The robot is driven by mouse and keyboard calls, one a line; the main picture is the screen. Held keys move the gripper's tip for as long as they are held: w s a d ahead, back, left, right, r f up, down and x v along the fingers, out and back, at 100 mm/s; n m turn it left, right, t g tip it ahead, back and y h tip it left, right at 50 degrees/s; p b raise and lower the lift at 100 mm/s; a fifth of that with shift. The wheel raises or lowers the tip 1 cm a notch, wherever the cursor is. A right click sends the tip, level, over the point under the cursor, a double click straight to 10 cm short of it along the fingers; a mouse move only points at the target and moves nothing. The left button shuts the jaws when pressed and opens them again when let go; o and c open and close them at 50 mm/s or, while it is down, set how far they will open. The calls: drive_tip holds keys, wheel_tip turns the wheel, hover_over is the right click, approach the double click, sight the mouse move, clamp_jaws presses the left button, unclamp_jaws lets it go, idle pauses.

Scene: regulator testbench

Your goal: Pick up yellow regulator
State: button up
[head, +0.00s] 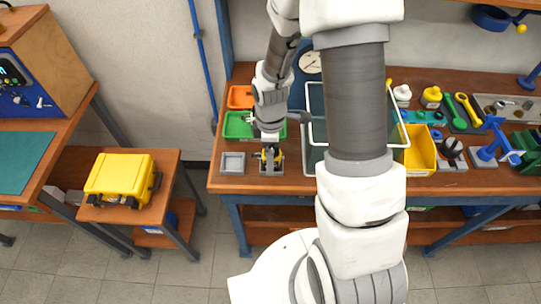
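A small yellow item (277,156), which looks like the yellow regulator, sits at a small grey square tray (271,171) near the front left of the workbench. My gripper (269,157) points down right over it and hides most of it. Only bits of yellow show around the fingers. The fingers are too small and covered to tell whether they are open or shut on it.
An empty grey tray (232,163) lies just left. Green (237,126) and orange (240,97) bins stand behind. A wire-frame box (315,133), a yellow bin (420,149) and a blue vise (492,143) are to the right. A yellow case (120,174) rests on a side table.

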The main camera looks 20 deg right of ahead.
drive_tip(key=shift+f, duration=0.45)
clamp_jaws()
idle(0.3)
